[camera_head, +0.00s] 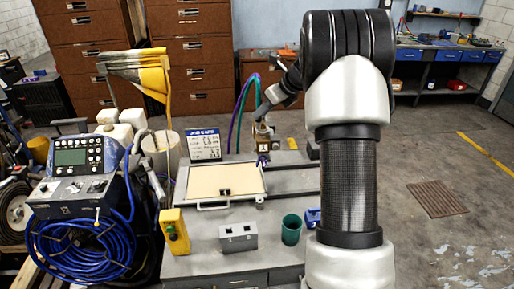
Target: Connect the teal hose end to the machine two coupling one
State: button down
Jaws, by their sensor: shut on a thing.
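My gripper (263,112) is small in the picture, past the middle of the grey bench, just above a small brown labelled block (263,143). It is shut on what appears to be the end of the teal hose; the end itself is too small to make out. The teal hose (240,103) arches up beside my wrist. A purple hose (232,120) runs close along its left. I cannot tell which coupling is which on the block, or whether the hose end touches it.
On the bench (215,268) are a cream panel (224,179) with a handle, a white sign (203,145), a yellow control box (174,231), a grey socket block (238,238) and a green cup (291,229). A blue coiled hose (80,252) lies left. Floor at right is open.

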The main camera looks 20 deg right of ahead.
notch_tip(320, 180, up, 6)
jog(key=w+d+m+h, duration=0.1)
jog(key=w+d+m, duration=0.1)
jog(key=w, duration=0.1)
jog(key=shift+t, duration=0.3)
jog(key=shift+s+d+f, duration=0.15)
jog(key=shift+f, duration=2.5)
jog(key=shift+s+f+b, duration=0.1)
jog(key=shift+f+b, duration=0.45)
jog(key=shift+f, duration=1.2)
jog(key=c, duration=1.3)
grip_release()
jog(key=shift+o, duration=0.2)
jog(key=shift+r, duration=0.1)
jog(key=p+v, duration=0.1)
jog(key=v, duration=0.5)
jog(key=shift+s+r, duration=0.25)
jog(key=shift+r, duration=0.05)
